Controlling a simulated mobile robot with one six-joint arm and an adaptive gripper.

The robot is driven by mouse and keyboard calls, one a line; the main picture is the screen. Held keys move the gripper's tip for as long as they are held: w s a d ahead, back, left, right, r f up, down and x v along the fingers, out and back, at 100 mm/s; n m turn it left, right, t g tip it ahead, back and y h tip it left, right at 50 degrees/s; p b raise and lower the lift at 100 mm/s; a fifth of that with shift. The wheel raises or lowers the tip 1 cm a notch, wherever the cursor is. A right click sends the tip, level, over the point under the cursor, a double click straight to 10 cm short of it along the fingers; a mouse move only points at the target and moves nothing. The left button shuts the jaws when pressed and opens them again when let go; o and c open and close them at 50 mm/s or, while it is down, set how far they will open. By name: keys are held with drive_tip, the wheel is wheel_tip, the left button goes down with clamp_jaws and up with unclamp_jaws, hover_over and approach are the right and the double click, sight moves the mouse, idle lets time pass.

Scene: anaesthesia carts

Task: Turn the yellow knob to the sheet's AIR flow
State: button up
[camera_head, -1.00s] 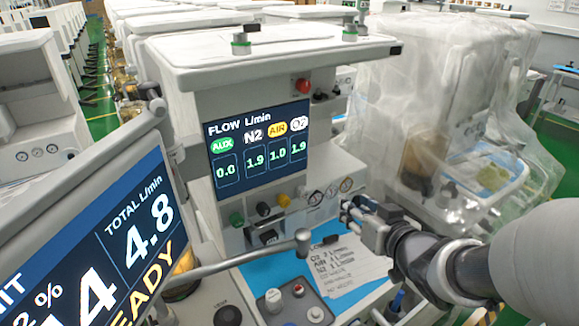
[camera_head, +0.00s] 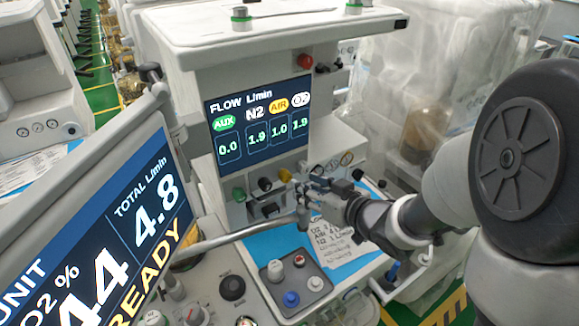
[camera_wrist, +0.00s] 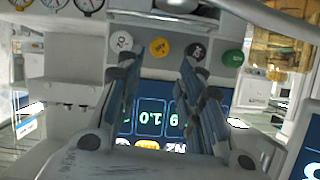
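The yellow knob (camera_head: 285,175) is on the machine's front below the flow display (camera_head: 262,122), which reads AIR 1.0, N2 1.9, O2 1.9, AUX 0.0. My gripper (camera_head: 302,184) is just right of and in front of it in the head view. In the wrist view, which is upside down, my gripper's (camera_wrist: 160,68) two fingers are spread, with the yellow knob (camera_wrist: 160,47) showing in the gap, apparently untouched. The sheet (camera_head: 338,240) lies on the blue worktop, partly covered by my gripper; its AIR line is too small to read surely.
A black knob (camera_wrist: 196,50) and a white knob (camera_wrist: 122,43) flank the yellow one close to the fingers. A green knob (camera_wrist: 233,58) is farther out. A grey bar (camera_head: 240,236) crosses in front of the panel. The monitor (camera_head: 110,245) stands at left.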

sight(287, 178)
drive_tip(key=b+x, duration=0.2)
drive_tip(key=x, duration=0.7)
drive_tip(key=shift+w+a+f, duration=0.15)
drive_tip(key=shift+w+a, duration=0.05)
drive_tip(key=shift+w, duration=0.15)
drive_tip(key=c, duration=0.8)
drive_tip(key=shift+b, duration=0.3)
drive_tip(key=shift+s+a+f+n+t+h+b, duration=0.1)
drive_tip(key=shift+n+t+h+b, duration=0.25)
drive_tip(key=shift+n+b, duration=0.3)
drive_tip(key=shift+n+t+h, duration=0.45)
drive_tip(key=shift+n+h, duration=0.3)
drive_tip(key=shift+n, duration=0.5)
